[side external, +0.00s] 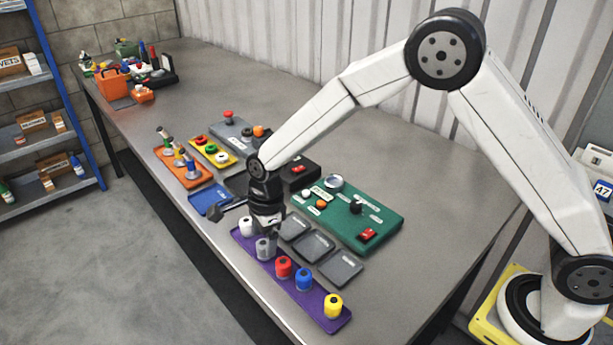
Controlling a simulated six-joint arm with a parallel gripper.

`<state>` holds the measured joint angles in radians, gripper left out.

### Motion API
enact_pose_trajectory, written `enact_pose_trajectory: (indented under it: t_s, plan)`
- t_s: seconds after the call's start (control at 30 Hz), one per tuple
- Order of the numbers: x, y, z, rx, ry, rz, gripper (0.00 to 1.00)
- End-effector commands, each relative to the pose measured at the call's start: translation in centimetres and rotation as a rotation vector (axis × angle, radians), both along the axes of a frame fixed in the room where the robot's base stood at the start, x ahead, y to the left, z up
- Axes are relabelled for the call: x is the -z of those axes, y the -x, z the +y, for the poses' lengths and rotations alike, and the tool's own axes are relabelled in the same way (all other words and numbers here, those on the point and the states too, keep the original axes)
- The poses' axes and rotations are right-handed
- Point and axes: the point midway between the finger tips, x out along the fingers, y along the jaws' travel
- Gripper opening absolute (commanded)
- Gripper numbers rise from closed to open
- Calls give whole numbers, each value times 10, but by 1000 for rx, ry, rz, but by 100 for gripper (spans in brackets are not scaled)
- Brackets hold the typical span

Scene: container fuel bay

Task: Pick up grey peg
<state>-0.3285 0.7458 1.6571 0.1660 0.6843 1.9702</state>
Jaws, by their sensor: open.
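The grey peg (263,249) stands on the purple tray (316,310), between a white peg (247,226) and a red peg (283,266). My gripper (266,229) is right above the grey peg, pointing down, at the upper part of the row. It is open. The fingers are small and dark here, so I cannot tell whether they are around the grey peg's top or just above it.
A blue peg (304,278) and a yellow peg (333,305) stand further along the tray. Grey square plates (316,245) and a green panel (345,222) lie to the right. A blue plate (210,200) lies to the left. The table's near right is bare.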

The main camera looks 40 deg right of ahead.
Motion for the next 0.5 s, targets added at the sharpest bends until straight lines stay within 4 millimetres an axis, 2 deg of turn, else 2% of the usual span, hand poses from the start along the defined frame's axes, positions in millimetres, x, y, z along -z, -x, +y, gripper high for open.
enact_pose_trajectory:
  t_s: [0.2, 0.5]
  plan:
    - [23, 0, 2, 0, 0, 1, 87]
    - [28, 0, 3, 0, 0, 0, 87]
